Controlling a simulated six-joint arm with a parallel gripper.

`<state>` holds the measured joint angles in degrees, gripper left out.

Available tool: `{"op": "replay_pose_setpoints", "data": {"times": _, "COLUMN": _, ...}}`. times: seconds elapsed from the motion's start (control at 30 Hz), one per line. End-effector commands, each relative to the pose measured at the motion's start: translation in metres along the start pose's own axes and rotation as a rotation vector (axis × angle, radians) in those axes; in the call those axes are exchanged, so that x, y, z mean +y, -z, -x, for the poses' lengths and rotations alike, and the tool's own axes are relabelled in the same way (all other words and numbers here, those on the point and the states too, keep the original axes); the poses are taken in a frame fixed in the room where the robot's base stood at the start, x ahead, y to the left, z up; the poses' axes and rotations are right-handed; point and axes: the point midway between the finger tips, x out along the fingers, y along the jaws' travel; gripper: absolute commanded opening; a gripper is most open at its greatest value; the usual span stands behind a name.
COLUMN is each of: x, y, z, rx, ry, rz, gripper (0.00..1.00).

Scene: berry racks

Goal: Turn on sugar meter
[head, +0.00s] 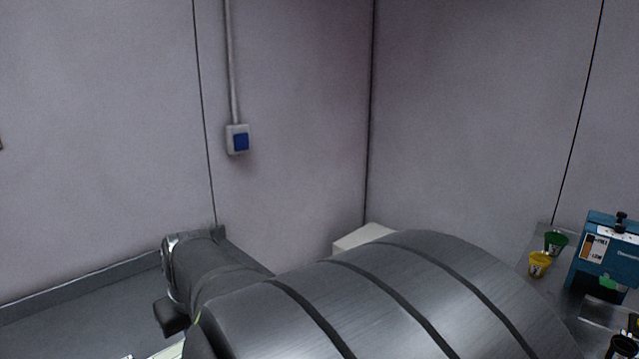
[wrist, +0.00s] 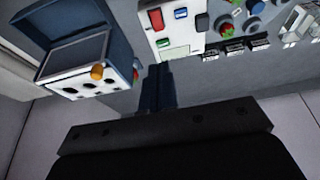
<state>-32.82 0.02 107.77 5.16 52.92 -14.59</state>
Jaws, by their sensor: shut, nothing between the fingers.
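No thing in view carries a readable sugar meter label, so I cannot tell which device it is. In the wrist view, a blue and white device (wrist: 82,62) with a grey tilted panel, an orange knob and dark round openings stands at upper left. A white panel (wrist: 181,47) with red, blue and black buttons is at the top middle. My gripper (wrist: 157,72) is shut and empty, its dark fingertips just below this white panel in the picture; contact cannot be told. In the head view my gripper is not visible; my grey arm fills the lower middle.
In the head view, a blue machine (head: 607,255) stands at the right edge beside a green cup (head: 556,242) and a yellow cup (head: 539,263). A blue switch (head: 240,141) is on the wall. Round knobs (wrist: 254,7) sit at the wrist view's upper right.

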Motion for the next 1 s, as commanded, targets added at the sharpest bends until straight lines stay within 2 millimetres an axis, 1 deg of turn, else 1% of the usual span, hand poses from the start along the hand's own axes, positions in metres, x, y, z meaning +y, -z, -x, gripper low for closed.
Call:
{"op": "replay_pose_setpoints", "data": {"times": 0.17, "x": 0.000, "y": 0.000, "z": 0.000, "rx": 0.000, "ry": 0.000, "rz": 0.000, "gripper": 0.00}}
{"op": "replay_pose_setpoints", "data": {"times": 0.3, "x": 0.000, "y": 0.001, "z": 0.014, "rx": 0.004, "ry": -0.001, "rz": 0.000, "gripper": 0.00}}
{"op": "replay_pose_setpoints", "data": {"times": 0.37, "x": -0.001, "y": 0.001, "z": 0.012, "rx": 0.000, "ry": 0.000, "rz": 0.000, "gripper": 0.00}}
{"op": "replay_pose_setpoints", "data": {"times": 0.47, "x": -0.001, "y": 0.000, "z": 0.004, "rx": -0.002, "ry": 0.000, "rz": 0.000, "gripper": 0.00}}
{"op": "replay_pose_setpoints", "data": {"times": 0.57, "x": -0.001, "y": 0.000, "z": -0.010, "rx": -0.003, "ry": 0.001, "rz": 0.000, "gripper": 0.00}}
{"op": "replay_pose_setpoints", "data": {"times": 0.8, "x": -0.001, "y": 0.000, "z": -0.057, "rx": -0.005, "ry": 0.001, "rz": 0.000, "gripper": 0.00}}
{"op": "replay_pose_setpoints", "data": {"times": 1.0, "x": -0.001, "y": 0.000, "z": -0.091, "rx": -0.004, "ry": 0.001, "rz": 0.000, "gripper": 0.00}}
